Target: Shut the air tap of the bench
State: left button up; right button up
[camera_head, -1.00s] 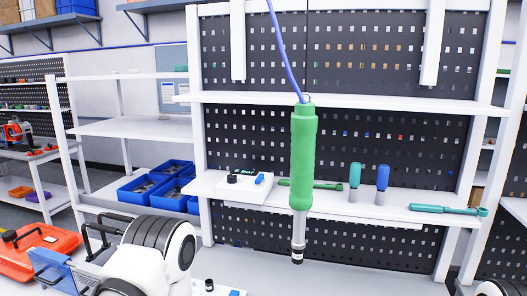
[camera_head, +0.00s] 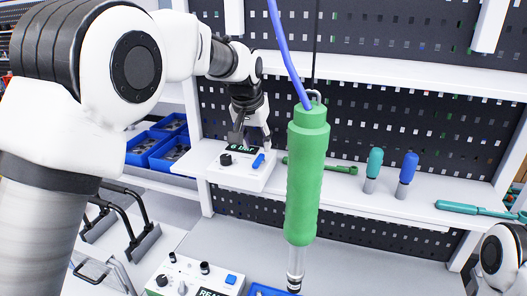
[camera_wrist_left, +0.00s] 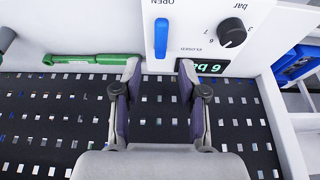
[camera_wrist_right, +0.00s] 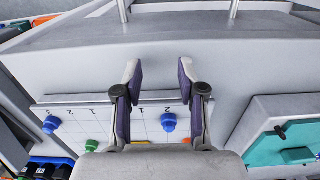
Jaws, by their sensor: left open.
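The air tap is a blue lever (camera_head: 258,161) on a white box (camera_head: 238,178) with a black knob and a dark display, on the bench shelf. In the left wrist view the lever (camera_wrist_left: 161,33) points along the line to the word OPEN; CLOSED is printed to its side. My left gripper (camera_head: 251,138) is open and empty above the box. In the left wrist view its fingertips (camera_wrist_left: 159,70) are apart, one either side of the lever's line and short of it. My right gripper (camera_wrist_right: 159,72) is open and empty, away from the tap, over another work surface.
A green tool (camera_head: 307,175) hangs on a blue hose in front of the bench, right of the box. A green wrench (camera_head: 338,168) and two screwdrivers (camera_head: 374,170) are on the shelf. A second white control box (camera_head: 195,277) is lower in front. Blue bins (camera_head: 150,150) stand at left.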

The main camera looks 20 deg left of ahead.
aim_at(258, 160)
pick_arm(q)
jog(key=s+f, duration=0.2)
jog(key=s, duration=0.1)
jog(key=shift+s+a+f, duration=0.15)
jog(key=shift+s+f, duration=0.05)
jog(key=w+f, duration=0.1)
jog(key=w, duration=0.1)
jog(key=w+f, duration=0.2)
pick_arm(e)
jog(key=shift+s+r, duration=0.1)
jog(key=shift+s, duration=0.55)
pick_arm(q)
jog(key=shift+s+r, duration=0.25)
jog(key=shift+s, duration=0.05)
jog(key=c, duration=0.5)
pick_arm(e)
jog(key=shift+s+r, duration=0.1)
jog(key=shift+s, duration=0.05)
pick_arm(q)
jog(key=shift+s+r, duration=0.3)
jog(key=shift+s, duration=0.2)
grip_shut()
jog(key=shift+w, duration=0.1)
pick_arm(e)
jog(key=shift+s+r, duration=0.1)
jog(key=shift+s, duration=0.2)
